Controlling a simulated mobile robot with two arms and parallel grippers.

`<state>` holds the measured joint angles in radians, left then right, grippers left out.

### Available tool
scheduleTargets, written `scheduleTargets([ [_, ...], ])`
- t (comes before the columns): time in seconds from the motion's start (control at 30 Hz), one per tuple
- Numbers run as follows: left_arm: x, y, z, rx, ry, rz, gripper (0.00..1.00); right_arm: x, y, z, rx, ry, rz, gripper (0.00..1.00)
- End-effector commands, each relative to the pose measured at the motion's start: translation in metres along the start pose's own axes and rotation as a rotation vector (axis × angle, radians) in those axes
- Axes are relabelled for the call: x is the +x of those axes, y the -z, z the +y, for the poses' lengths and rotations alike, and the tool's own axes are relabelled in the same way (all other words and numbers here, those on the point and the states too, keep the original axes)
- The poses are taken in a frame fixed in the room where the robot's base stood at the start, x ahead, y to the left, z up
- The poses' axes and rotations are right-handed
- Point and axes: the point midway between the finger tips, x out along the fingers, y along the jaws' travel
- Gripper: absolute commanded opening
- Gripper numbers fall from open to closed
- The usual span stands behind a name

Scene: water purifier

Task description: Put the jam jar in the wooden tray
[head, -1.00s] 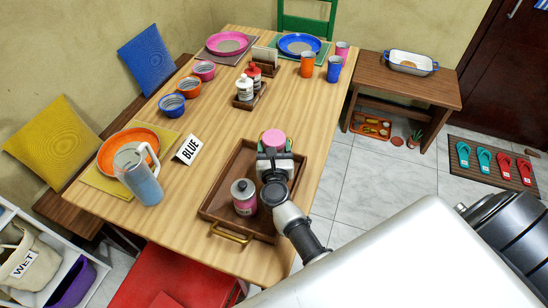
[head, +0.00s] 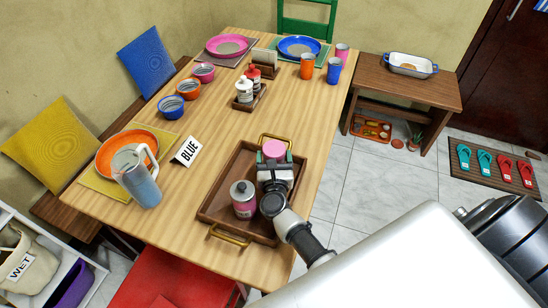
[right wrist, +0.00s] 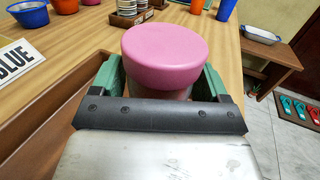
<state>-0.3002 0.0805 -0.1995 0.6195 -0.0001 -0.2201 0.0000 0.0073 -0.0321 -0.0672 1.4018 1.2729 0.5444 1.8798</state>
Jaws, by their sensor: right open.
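The pink-lidded jar, which I take as the jam jar (head: 274,149), appears upright at the far end of the wooden tray (head: 212,210). Its base is hidden by my gripper. My right gripper (head: 273,158) is open, with its green fingers on either side of this jar. In the right wrist view the pink lid (right wrist: 165,55) shows between the fingers (right wrist: 163,85), and the tray wall (right wrist: 62,105) is at left. A second jar, pink with a grey lid (head: 244,203), stands in the tray left of my gripper. My left gripper is out of view.
A BLUE sign (head: 187,151) and a grey-blue pitcher (head: 138,178) stand left of the tray. A condiment caddy (head: 250,99) stands beyond it. The middle of the wooden table (head: 225,130) is clear. A red seat (head: 185,270) is at the near edge.

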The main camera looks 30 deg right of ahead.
Motion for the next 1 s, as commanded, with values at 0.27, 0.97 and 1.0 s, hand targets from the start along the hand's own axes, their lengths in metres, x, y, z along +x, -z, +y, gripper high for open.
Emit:
scheduleTargets([
  [0.27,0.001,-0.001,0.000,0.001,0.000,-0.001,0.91,-0.022,0.000,0.000,0.002,-0.001,0.004,0.76],
  [0.97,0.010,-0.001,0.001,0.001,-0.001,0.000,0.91,-0.075,-0.003,0.000,0.000,0.000,0.000,0.76],
  [1.0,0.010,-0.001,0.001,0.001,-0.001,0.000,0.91,-0.075,-0.003,0.000,0.000,0.000,0.000,0.76],
])
